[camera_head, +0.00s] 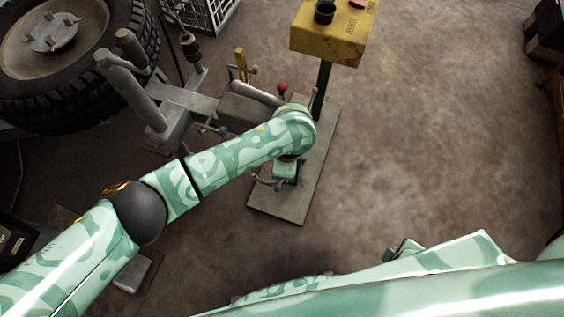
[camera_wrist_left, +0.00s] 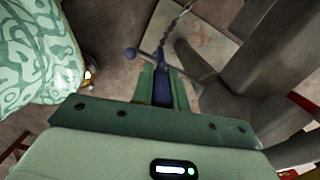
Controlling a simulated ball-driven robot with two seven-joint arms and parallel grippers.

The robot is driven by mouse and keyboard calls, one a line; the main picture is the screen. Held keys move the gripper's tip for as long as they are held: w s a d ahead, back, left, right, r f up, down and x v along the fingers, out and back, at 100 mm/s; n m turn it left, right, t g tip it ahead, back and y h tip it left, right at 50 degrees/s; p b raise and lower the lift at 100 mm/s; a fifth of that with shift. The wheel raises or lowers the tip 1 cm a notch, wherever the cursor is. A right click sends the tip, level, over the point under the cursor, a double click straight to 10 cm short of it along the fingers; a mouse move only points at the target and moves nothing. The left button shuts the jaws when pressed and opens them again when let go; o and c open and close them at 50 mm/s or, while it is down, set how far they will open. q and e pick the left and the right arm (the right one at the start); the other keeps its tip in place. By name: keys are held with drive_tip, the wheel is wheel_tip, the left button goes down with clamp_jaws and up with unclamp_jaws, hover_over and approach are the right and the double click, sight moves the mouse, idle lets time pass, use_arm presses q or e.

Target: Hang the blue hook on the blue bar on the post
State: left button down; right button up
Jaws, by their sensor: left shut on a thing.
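My left gripper (camera_head: 284,178) reaches down over the grey base plate (camera_head: 290,205). It is shut on the blue hook (camera_wrist_left: 162,88), whose blue part shows between the fingers in the left wrist view. A thin metal rod with a blue ball end (camera_wrist_left: 130,53) lies just beyond the fingertips; I cannot tell whether the hook touches it. A blue-tipped bar (camera_head: 222,130) sticks out from the grey metal stand in the head view. My arm hides part of the stand and most of the hook. My right arm crosses the lower right; its gripper cannot be made out clearly.
A yellow control box (camera_head: 330,38) stands on a dark pole behind my left gripper. A red knob (camera_head: 282,88) and a thick grey tube (camera_head: 135,90) belong to the clutter around the stand. A large tyre (camera_head: 75,60) is at upper left.

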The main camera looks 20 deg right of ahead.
use_arm(q)
drive_tip(key=shift+r, duration=0.1)
drive_tip(key=shift+f+b, duration=0.8)
drive_tip(key=shift+f, duration=1.25)
drive_tip(key=c, duration=0.9)
unclamp_jaws()
drive_tip(key=shift+s, duration=0.1)
drive_tip(key=shift+c, duration=0.3)
